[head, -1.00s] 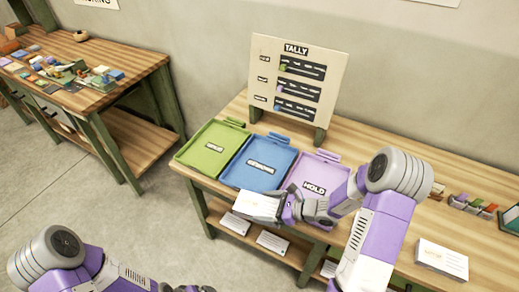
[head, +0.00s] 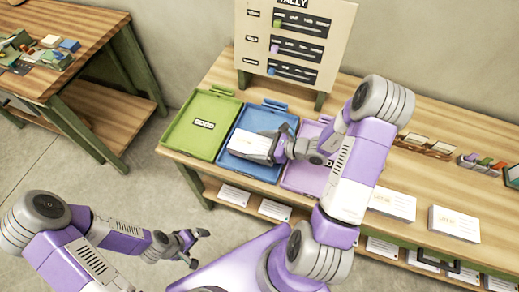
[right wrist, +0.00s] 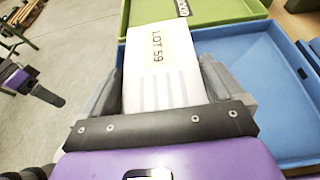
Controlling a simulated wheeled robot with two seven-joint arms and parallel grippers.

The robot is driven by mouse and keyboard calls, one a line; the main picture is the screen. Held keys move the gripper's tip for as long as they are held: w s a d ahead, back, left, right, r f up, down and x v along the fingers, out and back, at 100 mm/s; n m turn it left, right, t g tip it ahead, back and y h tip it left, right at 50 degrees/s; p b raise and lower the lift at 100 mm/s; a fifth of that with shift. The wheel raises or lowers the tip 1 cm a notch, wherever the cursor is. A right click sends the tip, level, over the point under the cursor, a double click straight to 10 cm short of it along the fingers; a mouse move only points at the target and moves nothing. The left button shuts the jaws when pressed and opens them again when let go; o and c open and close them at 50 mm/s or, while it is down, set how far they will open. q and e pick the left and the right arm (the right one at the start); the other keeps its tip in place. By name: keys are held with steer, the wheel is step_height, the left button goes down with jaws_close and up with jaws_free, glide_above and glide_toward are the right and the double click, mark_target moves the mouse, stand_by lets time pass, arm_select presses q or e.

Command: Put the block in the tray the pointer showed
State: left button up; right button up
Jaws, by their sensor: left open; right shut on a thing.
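A white block (head: 250,146) is held in my right gripper (head: 281,148). In the right wrist view the block (right wrist: 160,60) carries the label "LOT 59", and the fingers close on its two sides. In the head view it appears over the front left part of the blue tray (head: 268,117); its height above it is hard to tell. The green tray (head: 203,125) stands to the left and the purple tray (head: 301,176) to the right, partly behind my arm. My left gripper (head: 196,245) is open and empty, away from the table.
A tally board (head: 292,40) with three slider rows stands behind the trays. More white blocks (head: 454,223) lie on the table at right and on the shelf below. Small card holders (head: 425,146) stand behind. A cluttered side table (head: 60,50) is at far left.

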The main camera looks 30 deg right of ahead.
mark_target(260, 150)
step_height(260, 150, down, 3)
steer(key=shift+r+b, duration=0.15)
steer(key=shift+b, duration=0.15)
steer(key=shift+f, duration=0.2)
steer(key=shift+f, duration=0.15)
steer(key=o, duration=1)
steer(key=shift+c, duration=0.2)
